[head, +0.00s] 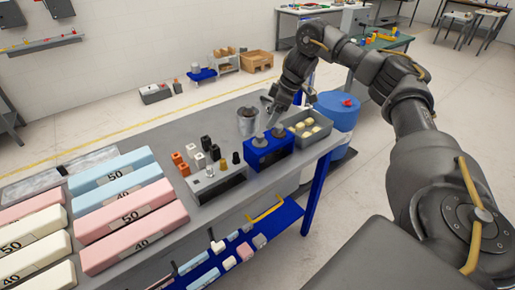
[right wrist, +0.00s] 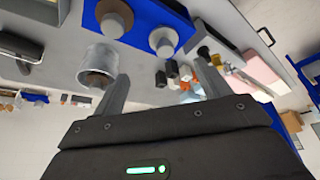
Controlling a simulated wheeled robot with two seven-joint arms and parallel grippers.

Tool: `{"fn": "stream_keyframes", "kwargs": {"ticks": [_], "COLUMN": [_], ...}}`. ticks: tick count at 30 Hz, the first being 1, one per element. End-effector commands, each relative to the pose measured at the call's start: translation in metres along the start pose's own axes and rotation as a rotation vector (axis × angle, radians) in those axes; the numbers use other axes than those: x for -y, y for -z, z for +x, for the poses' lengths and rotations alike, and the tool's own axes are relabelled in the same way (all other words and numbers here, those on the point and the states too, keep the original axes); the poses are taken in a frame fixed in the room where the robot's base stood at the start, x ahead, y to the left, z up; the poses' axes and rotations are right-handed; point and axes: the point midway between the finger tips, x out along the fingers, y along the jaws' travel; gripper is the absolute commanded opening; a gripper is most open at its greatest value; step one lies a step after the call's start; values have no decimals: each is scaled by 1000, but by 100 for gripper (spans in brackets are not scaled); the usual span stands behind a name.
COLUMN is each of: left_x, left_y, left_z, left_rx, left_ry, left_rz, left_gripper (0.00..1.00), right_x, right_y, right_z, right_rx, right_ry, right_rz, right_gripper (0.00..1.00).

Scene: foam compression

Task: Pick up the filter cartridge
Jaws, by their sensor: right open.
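The likely filter cartridge is a grey metallic cylinder (head: 247,121) standing upright near the far edge of the bench, behind a blue block. It also shows in the right wrist view (right wrist: 97,66), beside the left-hand finger. My right gripper (head: 275,110) is just right of the cylinder in the head view, above the bench. In the right wrist view its two fingers (right wrist: 163,88) are spread, with nothing gripped between them. Whether a finger touches the cylinder cannot be told. My left gripper is not in view.
The blue block (head: 268,155) with two round grey tops stands close in front. A grey bin (head: 318,138) with pale pieces is to its right. Small orange, white and black blocks (head: 196,158) stand to the left, near long foam bars (head: 130,210). A blue drum (head: 338,112) stands beyond the bench.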

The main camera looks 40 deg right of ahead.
Motion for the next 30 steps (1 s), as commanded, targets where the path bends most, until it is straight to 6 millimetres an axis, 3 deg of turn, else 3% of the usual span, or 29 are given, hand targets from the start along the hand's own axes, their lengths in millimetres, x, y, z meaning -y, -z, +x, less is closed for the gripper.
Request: {"fn": "stream_keyframes", "kwargs": {"ticks": [3,7,17,22,30], "left_x": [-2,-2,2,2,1], "left_y": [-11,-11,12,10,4], "left_z": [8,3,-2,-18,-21], "left_rx": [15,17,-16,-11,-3], "left_ry": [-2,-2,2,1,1], "left_rz": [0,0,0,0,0], "left_gripper": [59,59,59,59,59], "right_x": [1,1,3,10,9], "right_y": [-2,-1,-1,-2,-3], "right_z": [25,39,52,75,100], "right_rx": [3,3,4,5,2], "right_ry": [4,3,2,4,2], "right_rz": [0,-1,-1,-1,1], "right_gripper": [76,76,76,76,76]}}
